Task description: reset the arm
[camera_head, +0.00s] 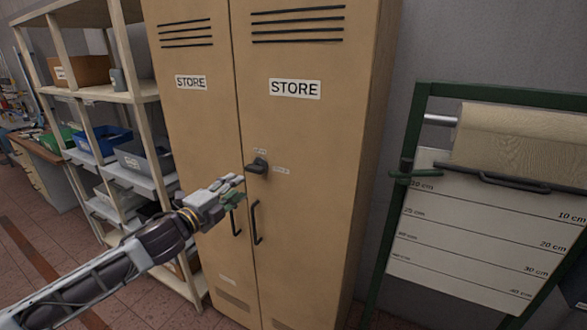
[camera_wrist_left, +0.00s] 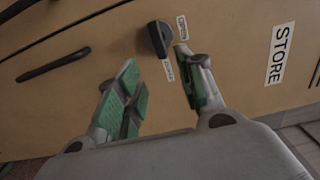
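My left arm comes in from the left in the head view, with its gripper (camera_head: 237,190) in front of a tan two-door store cabinet (camera_head: 310,130). In the left wrist view the gripper (camera_wrist_left: 160,85) has its two green-padded fingers apart with nothing between them. A dark turn knob (camera_head: 257,166) sits on the cabinet's right door, close beyond the fingertips; it also shows in the left wrist view (camera_wrist_left: 158,40). The fingers look apart from the knob. Both cabinet doors look shut. My right gripper is in neither view.
Two dark pull handles (camera_head: 256,222) are below the knob. A shelf rack (camera_head: 118,97) with bins stands left of the cabinet. A green-framed stand with a paper roll (camera_head: 525,135) and a measuring sheet (camera_head: 470,240) stands to the right.

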